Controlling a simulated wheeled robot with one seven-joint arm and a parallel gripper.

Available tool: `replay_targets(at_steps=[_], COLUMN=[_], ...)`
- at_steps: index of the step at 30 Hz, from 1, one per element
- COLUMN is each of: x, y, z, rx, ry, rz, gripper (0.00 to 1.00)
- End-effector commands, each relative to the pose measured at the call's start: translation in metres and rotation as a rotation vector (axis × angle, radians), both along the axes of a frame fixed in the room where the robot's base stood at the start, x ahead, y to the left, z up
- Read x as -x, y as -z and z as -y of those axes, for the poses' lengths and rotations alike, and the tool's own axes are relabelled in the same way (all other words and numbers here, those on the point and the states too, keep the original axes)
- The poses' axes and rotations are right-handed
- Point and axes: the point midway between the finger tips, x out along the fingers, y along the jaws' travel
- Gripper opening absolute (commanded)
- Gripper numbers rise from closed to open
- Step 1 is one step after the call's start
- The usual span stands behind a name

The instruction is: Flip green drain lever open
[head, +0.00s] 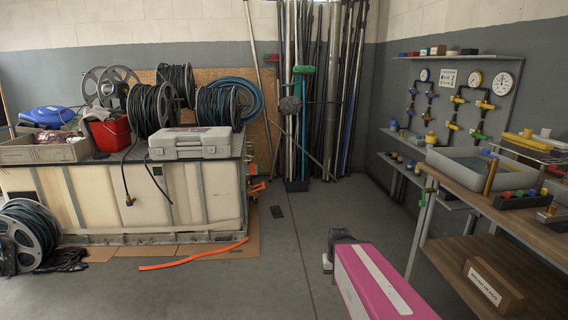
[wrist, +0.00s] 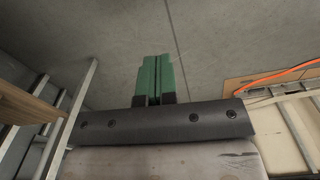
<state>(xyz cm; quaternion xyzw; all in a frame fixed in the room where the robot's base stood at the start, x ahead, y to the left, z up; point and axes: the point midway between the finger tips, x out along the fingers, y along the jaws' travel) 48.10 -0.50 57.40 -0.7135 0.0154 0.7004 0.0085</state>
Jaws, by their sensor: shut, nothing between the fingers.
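A small green lever (head: 423,199) shows in the head view below the front left corner of the wooden bench, under the grey tub (head: 470,183). A small red part sits by it. It is too small to tell its exact angle. My gripper (wrist: 155,58) shows in the wrist view with its two green fingers together and nothing between them. It points down over bare floor. In the head view my pink arm is at the bottom, left of the bench, and the fingertips are hidden. The gripper is apart from the lever, which I cannot make out in the wrist view.
The bench's lower shelf holds a labelled wooden box (head: 493,285). Wall shelves carry gauges (head: 503,84) and valves. Hose reels (head: 152,108) and a grey case (head: 190,143) stand on the left counter. An orange hose (head: 195,256) lies on the floor.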

Motion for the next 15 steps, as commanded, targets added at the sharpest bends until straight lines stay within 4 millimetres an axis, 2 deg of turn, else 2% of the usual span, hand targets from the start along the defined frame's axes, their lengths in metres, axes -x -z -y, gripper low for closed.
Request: replay_targets(at_steps=[4, 8, 11, 14, 15], x=[0.004, 0.001, -0.013, -0.039, -0.052], y=[0.001, 0.001, 0.0, -0.005, -0.01], z=[-0.006, -0.002, 0.017, 0.057, 0.078], rx=[-0.012, -0.003, 0.04, 0.134, 0.183], ry=[-0.038, -0.035, -0.029, -0.024, -0.026], rz=[-0.015, -0.004, 0.05, 0.162, 0.22], gripper=[0.0, 0.0, 0.0, 0.0, 0.0])
